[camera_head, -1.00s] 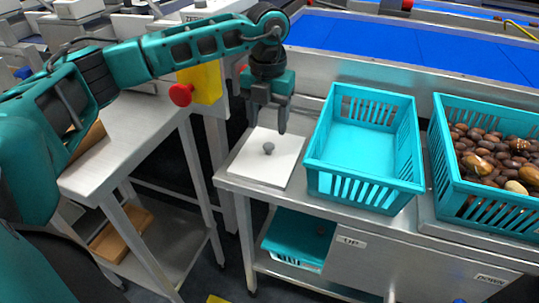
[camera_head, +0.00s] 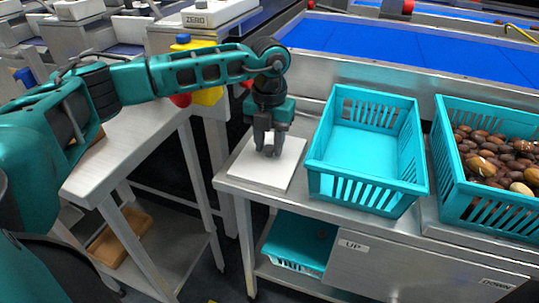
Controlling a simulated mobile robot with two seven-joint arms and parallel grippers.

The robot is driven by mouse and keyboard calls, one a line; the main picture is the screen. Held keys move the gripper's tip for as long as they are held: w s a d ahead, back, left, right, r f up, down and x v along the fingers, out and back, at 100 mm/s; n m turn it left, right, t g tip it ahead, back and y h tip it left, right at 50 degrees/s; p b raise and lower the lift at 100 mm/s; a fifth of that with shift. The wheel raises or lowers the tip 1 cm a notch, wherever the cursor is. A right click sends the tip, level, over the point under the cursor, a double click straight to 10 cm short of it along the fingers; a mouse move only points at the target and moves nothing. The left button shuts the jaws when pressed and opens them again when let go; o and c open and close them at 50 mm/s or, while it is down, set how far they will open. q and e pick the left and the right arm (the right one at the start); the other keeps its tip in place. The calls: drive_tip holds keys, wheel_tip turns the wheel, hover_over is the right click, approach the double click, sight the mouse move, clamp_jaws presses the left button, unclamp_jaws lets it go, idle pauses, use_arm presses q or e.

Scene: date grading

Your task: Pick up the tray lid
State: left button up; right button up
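The tray lid is a flat white square plate (camera_head: 283,172) lying at the left end of the steel bench, left of the empty teal crate. My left gripper (camera_head: 268,152) points straight down over its middle. Its fingers are drawn close together around the small grey knob, which they now hide. The gripper looks shut on the knob, and the plate lies flat on the bench. My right gripper is not in view.
An empty teal crate (camera_head: 314,165) stands just right of the lid. Another teal crate (camera_head: 484,207) full of brown dates is farther right. A steel table (camera_head: 110,165) is at left, and a blue belt (camera_head: 400,52) runs behind.

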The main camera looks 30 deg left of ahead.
use_arm(q)
clamp_jaws()
